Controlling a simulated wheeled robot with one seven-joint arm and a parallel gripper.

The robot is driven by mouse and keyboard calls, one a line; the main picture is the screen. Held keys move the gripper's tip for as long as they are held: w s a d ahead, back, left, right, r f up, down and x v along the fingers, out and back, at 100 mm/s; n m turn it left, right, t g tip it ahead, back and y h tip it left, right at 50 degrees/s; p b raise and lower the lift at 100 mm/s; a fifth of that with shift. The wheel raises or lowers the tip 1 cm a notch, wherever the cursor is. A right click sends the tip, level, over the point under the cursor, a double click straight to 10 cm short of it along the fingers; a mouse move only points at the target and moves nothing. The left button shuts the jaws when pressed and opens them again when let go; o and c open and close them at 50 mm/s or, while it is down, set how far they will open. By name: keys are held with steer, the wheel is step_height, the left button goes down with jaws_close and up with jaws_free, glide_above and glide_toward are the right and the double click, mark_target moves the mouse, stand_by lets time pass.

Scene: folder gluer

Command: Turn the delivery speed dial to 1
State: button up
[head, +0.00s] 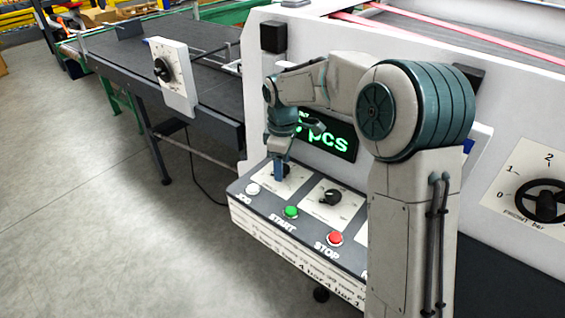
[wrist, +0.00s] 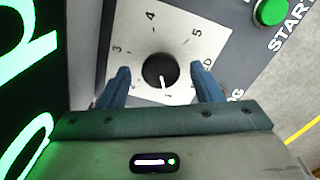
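A dial with a black round knob (wrist: 160,70) and white pointer sits on a white plate (wrist: 180,25) in the wrist view. Its scale shows 3, 4 and 5, with part of a label ending in "ED" at right. The pointer aims toward my gripper, near a mark that looks like 1. My gripper (wrist: 160,72) is open, one blue finger on each side of the knob with gaps between. In the head view my gripper (head: 279,172) points down over the left dial plate (head: 293,183) of the console; the knob is mostly hidden there.
Another dial (head: 161,69) is on a box beside the conveyor (head: 200,40). A second console dial (head: 331,197) is to the right. A white button (head: 252,189), green button (head: 291,212) and red button (head: 335,238) line the console's front. A lit display (head: 328,139) stands behind.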

step_height(320, 180, up, 14)
steer(key=shift+b, duration=0.3)
stand_by(0.3)
steer(key=shift+f, duration=0.1)
